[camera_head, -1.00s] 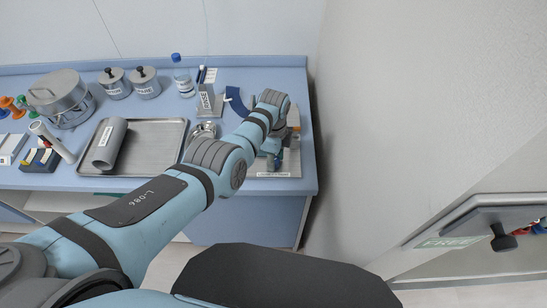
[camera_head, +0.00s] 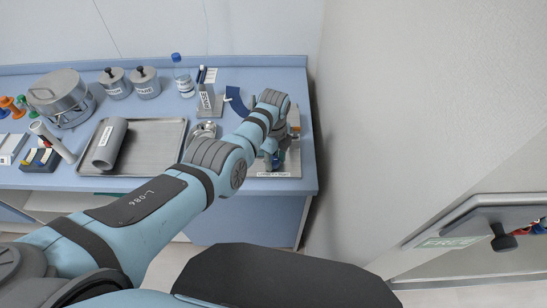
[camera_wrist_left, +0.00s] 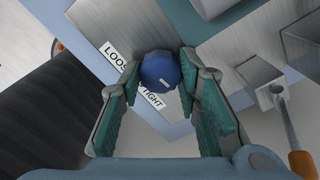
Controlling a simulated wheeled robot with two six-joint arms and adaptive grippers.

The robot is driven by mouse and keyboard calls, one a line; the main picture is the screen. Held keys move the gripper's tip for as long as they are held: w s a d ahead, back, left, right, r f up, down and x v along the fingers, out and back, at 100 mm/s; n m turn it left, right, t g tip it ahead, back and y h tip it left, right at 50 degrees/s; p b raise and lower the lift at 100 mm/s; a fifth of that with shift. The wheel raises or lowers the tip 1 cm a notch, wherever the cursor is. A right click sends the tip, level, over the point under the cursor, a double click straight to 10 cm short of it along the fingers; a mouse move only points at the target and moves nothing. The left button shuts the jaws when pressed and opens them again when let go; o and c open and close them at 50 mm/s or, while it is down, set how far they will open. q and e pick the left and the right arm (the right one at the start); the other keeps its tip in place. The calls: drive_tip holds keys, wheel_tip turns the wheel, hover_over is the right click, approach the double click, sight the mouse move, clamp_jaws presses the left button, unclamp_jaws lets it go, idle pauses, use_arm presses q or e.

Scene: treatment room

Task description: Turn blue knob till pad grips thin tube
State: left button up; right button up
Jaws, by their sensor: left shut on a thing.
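The blue knob (camera_wrist_left: 160,72) sits in the middle of the left wrist view, beside a plate with LOOSE and TIGHT labels (camera_wrist_left: 152,96). My left gripper (camera_wrist_left: 158,76) has one finger on each side of the knob and is shut on it. In the head view the left gripper (camera_head: 271,158) is low over the metal stand (camera_head: 291,165) at the counter's right end, mostly hidden by my arm. I cannot make out the pad or the thin tube for certain. My right gripper is out of view.
In the left wrist view, a grey block (camera_wrist_left: 258,78) and a rod with an orange-brown end (camera_wrist_left: 303,163) stand right of the fingers. A metal tray (camera_head: 150,160) and small bowl (camera_head: 205,130) lie left of the stand. The wall (camera_head: 370,120) is close on the right.

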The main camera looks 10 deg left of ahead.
sight(273, 159)
use_arm(q)
drive_tip(key=o, duration=1.1)
drive_tip(key=shift+o, duration=0.2)
wheel_tip(273, 159, up, 12)
